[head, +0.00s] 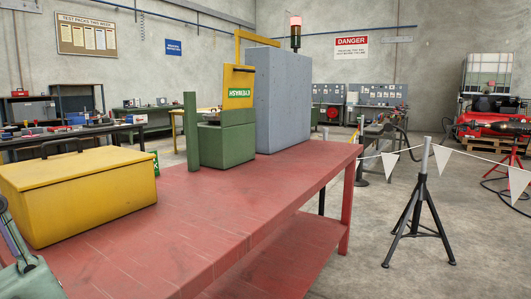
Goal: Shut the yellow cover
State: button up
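The yellow cover (238,84) stands raised, roughly upright, above the back of a green box (228,138) on the red table. It bears a green label reading EYEWASH. The green box's inside is hidden from this angle. My gripper does not show in the head view, so nothing is seen touching the cover.
The red table (250,200) also bears a large yellow box (80,195) with a dark handle at near left. A green post (191,130) stands just left of the green box, and a tall grey cabinet (283,98) right behind it. The tabletop in front is clear.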

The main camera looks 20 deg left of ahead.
aim_at(238, 91)
jog(key=i+l+u, duration=0.65)
jog(key=l+u, duration=0.2)
jog(key=i+l, duration=0.15)
jog(key=l, duration=0.15)
jog(key=i+l, duration=0.15)
jog(key=l, duration=0.15)
